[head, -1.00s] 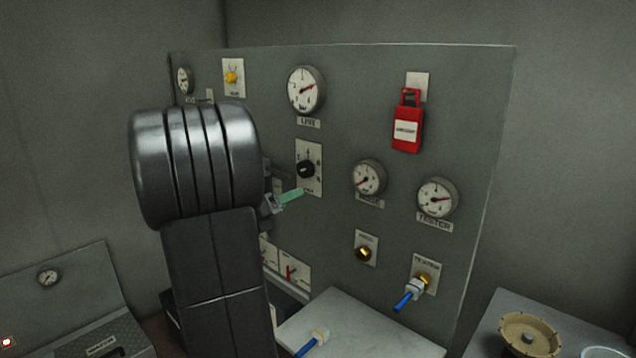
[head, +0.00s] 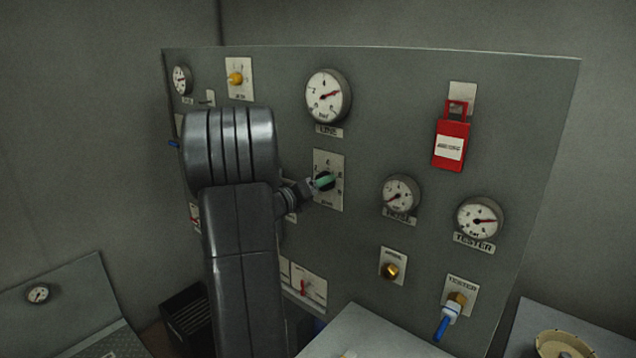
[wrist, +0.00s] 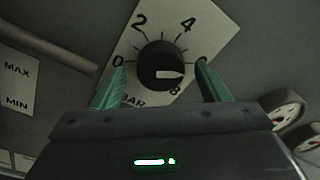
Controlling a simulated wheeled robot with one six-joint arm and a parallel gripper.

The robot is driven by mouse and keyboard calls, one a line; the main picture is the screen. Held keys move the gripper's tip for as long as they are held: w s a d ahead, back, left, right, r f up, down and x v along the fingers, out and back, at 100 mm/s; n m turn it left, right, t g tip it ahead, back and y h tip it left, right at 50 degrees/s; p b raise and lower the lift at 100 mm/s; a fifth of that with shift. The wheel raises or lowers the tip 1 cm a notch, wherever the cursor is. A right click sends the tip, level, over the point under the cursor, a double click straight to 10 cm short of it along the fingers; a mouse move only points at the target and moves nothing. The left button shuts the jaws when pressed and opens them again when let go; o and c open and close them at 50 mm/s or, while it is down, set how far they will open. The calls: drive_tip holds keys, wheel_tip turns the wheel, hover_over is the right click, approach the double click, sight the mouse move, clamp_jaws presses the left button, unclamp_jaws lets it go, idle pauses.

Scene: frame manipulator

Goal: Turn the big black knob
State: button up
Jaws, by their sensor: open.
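The big black knob (wrist: 150,62) sits on a pale dial plate (wrist: 196,28) marked 0, 2, 4 and 8, with BAR below. My gripper (wrist: 160,76) is open, with one green finger on each side of the knob. I see a gap between each finger and the knob; whether the tips reach the knob's depth I cannot tell. In the head view, my gripper (head: 326,181) is at the knob and partly hides it.
A line gauge (head: 328,96) is above the dial plate, and another gauge (head: 400,195) is to its right. A red tag (head: 451,146) hangs farther right. A tester fitting with a blue lever (head: 441,328) is at lower right. A grey worktop (head: 372,335) lies below the panel.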

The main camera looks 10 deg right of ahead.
drive_tip(key=shift+d, duration=0.2)
drive_tip(key=shift+c, duration=0.2)
drive_tip(key=c, duration=1)
drive_tip(key=shift+o, duration=0.2)
drive_tip(key=shift+n, duration=0.3)
drive_tip(key=n+t, duration=0.1)
drive_tip(key=n, duration=1)
drive_tip(key=shift+b, duration=0.35)
drive_tip(key=shift+n, duration=0.4)
